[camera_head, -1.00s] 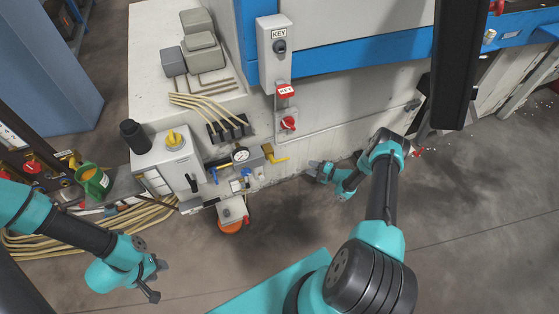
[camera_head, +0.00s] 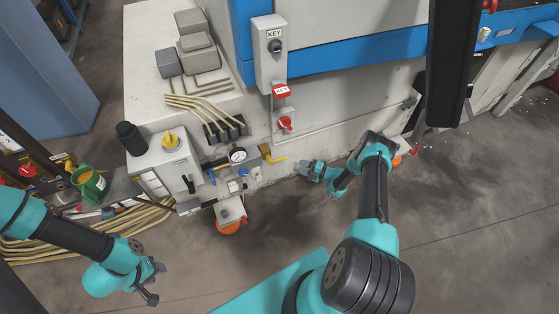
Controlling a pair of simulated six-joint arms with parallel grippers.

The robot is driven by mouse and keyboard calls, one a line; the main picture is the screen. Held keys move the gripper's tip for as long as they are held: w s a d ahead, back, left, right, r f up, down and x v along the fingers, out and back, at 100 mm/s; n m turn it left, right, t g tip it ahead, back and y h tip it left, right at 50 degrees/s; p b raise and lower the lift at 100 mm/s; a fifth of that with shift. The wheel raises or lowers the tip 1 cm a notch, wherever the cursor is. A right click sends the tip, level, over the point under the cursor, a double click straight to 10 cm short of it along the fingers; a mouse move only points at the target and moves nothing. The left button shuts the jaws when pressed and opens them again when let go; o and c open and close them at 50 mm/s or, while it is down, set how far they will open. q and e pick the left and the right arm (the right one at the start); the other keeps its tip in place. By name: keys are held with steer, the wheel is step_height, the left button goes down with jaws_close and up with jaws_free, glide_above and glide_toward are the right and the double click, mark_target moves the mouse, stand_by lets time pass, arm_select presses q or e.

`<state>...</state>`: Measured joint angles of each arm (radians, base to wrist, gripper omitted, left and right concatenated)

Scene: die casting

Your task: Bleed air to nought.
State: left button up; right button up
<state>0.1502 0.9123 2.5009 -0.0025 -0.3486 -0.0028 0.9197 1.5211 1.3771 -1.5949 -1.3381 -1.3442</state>
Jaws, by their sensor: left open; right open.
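A round pressure gauge (camera_head: 238,155) with a white dial sits on the air fittings at the front of the machine base; its needle is too small to read. A yellow lever (camera_head: 272,156) points right beside it. A blue handle (camera_head: 211,176) is left of the gauge, and a blue fitting (camera_head: 243,172) is below it. A small red handle (camera_head: 243,219) sits on a grey unit above an orange round part. My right gripper (camera_head: 303,169) is open and empty, right of the yellow lever and apart from it. My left gripper (camera_head: 157,283) is open and empty at lower left.
A grey box (camera_head: 163,160) with a yellow knob stands left of the gauge. A key-switch box (camera_head: 269,50) and a red rotary switch (camera_head: 285,123) are on the wall above.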

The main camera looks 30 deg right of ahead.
mark_target(280, 160)
steer(key=x, duration=1.2)
steer(key=shift+w+a, duration=0.15)
steer(key=shift+c, duration=0.3)
jaws_close()
